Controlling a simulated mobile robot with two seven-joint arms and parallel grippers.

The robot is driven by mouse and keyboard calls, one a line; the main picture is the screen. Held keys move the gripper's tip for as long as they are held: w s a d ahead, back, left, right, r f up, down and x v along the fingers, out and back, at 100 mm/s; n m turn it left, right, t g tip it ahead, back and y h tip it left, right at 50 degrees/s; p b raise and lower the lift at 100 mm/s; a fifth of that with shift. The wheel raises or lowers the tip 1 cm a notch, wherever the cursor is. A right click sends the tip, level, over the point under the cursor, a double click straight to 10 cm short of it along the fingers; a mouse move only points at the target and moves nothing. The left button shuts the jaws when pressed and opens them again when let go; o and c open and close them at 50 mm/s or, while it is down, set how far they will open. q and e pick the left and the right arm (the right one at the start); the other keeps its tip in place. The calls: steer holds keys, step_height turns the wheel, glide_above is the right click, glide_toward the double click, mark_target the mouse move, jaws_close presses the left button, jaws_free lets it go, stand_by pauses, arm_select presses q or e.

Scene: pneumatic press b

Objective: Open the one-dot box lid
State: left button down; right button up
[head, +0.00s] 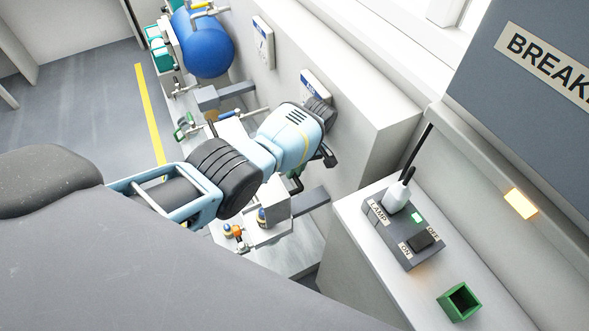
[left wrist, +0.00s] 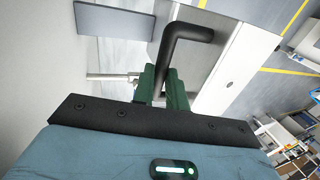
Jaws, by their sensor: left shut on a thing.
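In the left wrist view my left gripper (left wrist: 164,88) has its green fingers shut on a bent black handle (left wrist: 185,32). The handle stands in front of a pale box-like body (left wrist: 240,50) with one small round mark on its face. I cannot tell for sure which part of that body is the lid, and no gap at a lid edge shows. The arm hides much of the box there, and the fingertips are not clear. My right gripper is not in view.
A blue tank (head: 204,45) stands at the back. A dark lamp switch box (head: 402,228) with a white plug and an open green box (head: 460,302) are on the ledge at right. Small valves (head: 232,232) sit close below the arm. Open floor lies at left.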

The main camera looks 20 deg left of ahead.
arm_select(q)
steer(key=shift+s+f, duration=0.3)
steer(key=shift+f, duration=0.1)
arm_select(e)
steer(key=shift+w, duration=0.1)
arm_select(q)
steer(key=c, duration=1.4)
jaws_free()
steer(key=shift+w+r, duration=0.2)
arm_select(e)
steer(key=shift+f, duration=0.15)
